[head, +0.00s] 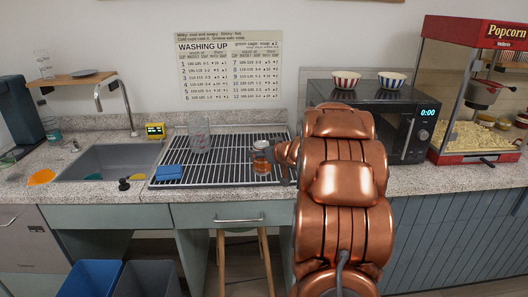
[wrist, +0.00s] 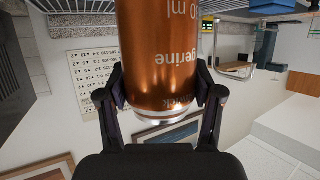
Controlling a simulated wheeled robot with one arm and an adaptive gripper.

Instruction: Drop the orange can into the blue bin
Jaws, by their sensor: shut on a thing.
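The orange can (head: 261,160) is a shiny copper-orange cylinder with a pale metal rim. In the head view it stands out over the right part of the drying rack; whether it touches the rack I cannot tell. My gripper (head: 276,158) is closed around it from the right, partly hidden by my arm. In the wrist view, which is upside down, my gripper (wrist: 162,98) has a finger on each side of the can (wrist: 163,50), near its rimmed end. The blue bin (head: 91,278) stands on the floor at the lower left, its lower part cut off by the frame.
A grey bin (head: 147,279) stands right beside the blue one. The drying rack (head: 220,172) holds a clear glass (head: 199,135) and a blue cloth (head: 170,172). The sink (head: 105,161) with its tap lies left. A stool (head: 240,236) is under the counter. A microwave (head: 400,120) stands right.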

